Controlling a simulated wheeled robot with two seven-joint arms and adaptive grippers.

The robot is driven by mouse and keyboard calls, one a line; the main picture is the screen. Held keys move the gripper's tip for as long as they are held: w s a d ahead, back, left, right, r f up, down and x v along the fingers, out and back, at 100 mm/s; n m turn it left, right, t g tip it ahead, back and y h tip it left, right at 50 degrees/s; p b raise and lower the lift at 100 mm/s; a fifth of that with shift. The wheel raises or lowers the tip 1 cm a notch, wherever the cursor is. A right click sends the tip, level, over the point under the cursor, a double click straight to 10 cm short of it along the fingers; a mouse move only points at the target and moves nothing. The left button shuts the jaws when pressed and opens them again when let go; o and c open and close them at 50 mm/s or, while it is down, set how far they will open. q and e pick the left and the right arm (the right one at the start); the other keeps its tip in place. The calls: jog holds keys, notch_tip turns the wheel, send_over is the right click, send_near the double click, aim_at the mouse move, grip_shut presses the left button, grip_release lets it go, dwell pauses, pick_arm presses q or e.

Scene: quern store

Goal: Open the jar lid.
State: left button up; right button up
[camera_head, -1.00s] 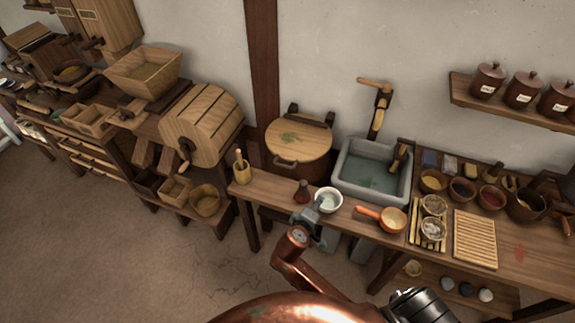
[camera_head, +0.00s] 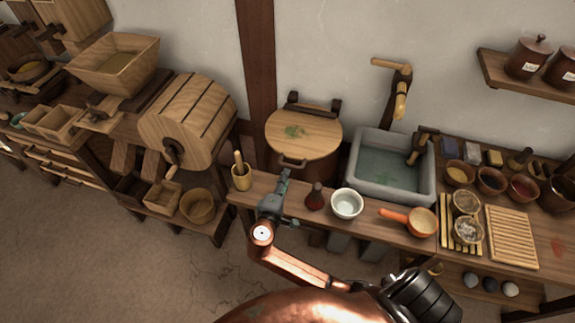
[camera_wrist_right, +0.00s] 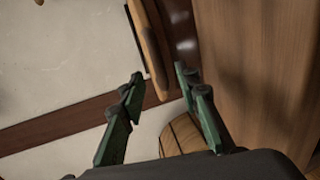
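A large brown jar (camera_head: 290,171) stands behind the bench, left of the stone sink. Its round wooden lid (camera_head: 320,138) lies closed on top, with a handle (camera_head: 293,162) at its front edge and a green mark on it. My right gripper (camera_head: 284,178) is just in front of the lid handle, apparently apart from it. In the right wrist view its green fingers (camera_wrist_right: 160,77) are spread and empty, with the lid's edge (camera_wrist_right: 148,45) seen edge-on ahead. My left gripper is not in view.
A mortar with pestle (camera_head: 241,177), a small dark red bottle (camera_head: 315,198) and a white bowl (camera_head: 347,204) stand on the bench near my gripper. The sink (camera_head: 388,188) is to the right; a wooden drum (camera_head: 187,122) is to the left.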

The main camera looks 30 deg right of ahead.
aim_at(292, 167)
jog(key=x, duration=0.5)
jog(key=b+x, duration=0.1)
jog(key=x, duration=0.1)
jog(key=shift+s+d+r, duration=0.1)
jog(key=shift+d, duration=0.35)
jog(key=shift+c, duration=0.4)
grip_shut()
